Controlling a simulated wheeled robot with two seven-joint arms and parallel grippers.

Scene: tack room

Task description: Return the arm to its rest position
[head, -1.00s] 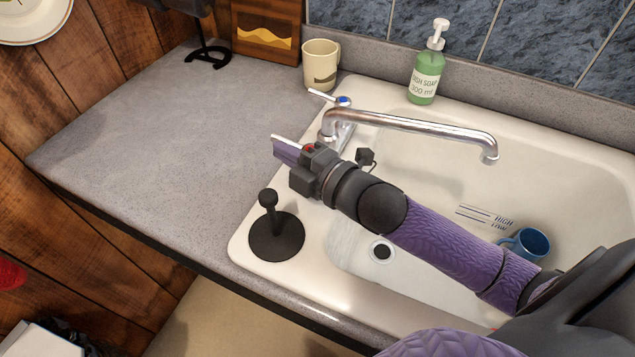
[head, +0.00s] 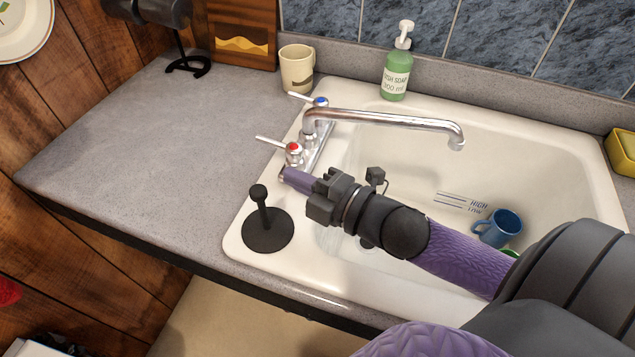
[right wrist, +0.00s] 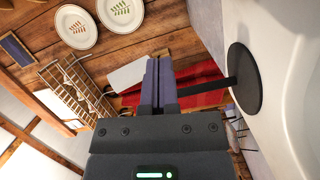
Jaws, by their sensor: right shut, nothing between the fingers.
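My right gripper (head: 290,176) is shut and empty. In the head view it hangs over the left end of the white sink (head: 235,245), just in front of the red-marked tap handle (head: 293,150); I cannot tell whether it touches the tap base. Its arm comes in from the lower right across the basin. In the right wrist view the closed purple fingers (right wrist: 159,85) have nothing between them. My left gripper is in neither view.
A black stopper (head: 266,235) stands on the sink's left ledge. The tap spout (head: 400,122) reaches over the basin. A blue mug (head: 500,228) is in the basin. A beige mug (head: 297,70) and green soap bottle (head: 397,70) stand behind. The left counter (head: 150,140) is mostly clear.

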